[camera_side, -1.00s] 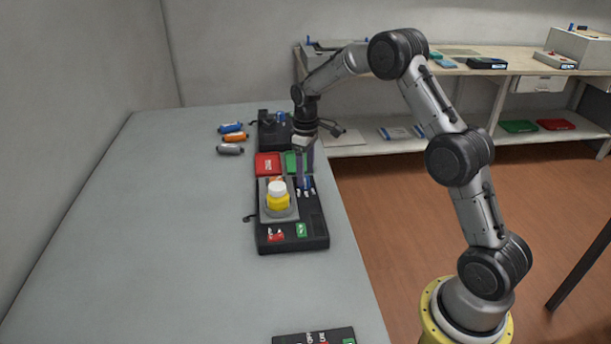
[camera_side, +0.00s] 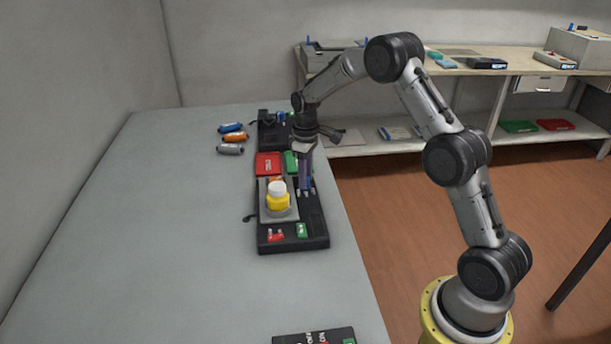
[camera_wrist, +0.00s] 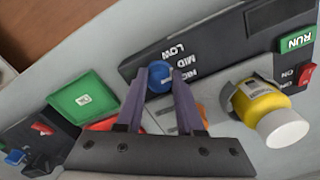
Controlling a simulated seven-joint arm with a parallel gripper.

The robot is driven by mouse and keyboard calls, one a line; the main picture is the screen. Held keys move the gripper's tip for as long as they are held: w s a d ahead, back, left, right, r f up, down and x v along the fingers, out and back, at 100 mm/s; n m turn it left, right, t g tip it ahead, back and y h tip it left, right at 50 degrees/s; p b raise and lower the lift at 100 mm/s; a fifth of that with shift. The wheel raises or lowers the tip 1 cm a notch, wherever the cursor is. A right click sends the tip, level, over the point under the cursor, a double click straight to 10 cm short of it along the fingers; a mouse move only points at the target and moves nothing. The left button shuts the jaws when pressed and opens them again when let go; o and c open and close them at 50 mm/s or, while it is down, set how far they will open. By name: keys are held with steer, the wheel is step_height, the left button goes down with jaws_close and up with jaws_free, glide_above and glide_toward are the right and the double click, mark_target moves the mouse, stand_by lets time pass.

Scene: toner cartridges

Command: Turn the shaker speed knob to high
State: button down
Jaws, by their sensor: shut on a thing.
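The shaker speed knob (camera_wrist: 159,75) is blue and sits on the black shaker base (camera_wrist: 228,40), beside the white labels LOW, MID and a third label partly hidden by my finger. My gripper (camera_wrist: 159,88) is shut on the knob, one finger on each side of it. In the side view my gripper (camera_side: 305,188) points down at the right part of the shaker base (camera_side: 293,243), and its fingers hide the knob. The bottle (camera_wrist: 262,97) also shows in the wrist view.
A green RUN button (camera_wrist: 296,41) and a red switch (camera_wrist: 307,74) are on the shaker. A red pad (camera_side: 268,163) and a green pad (camera_side: 290,162) lie behind it. Several cartridges (camera_side: 232,137) lie farther back. The table's left side is clear.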

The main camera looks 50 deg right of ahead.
steer(key=shift+m, duration=0.3)
steer(key=m, duration=0.3)
steer(key=shift+r+m, duration=0.1)
steer(key=shift+m, duration=2.5)
steer(key=shift+w, duration=0.1)
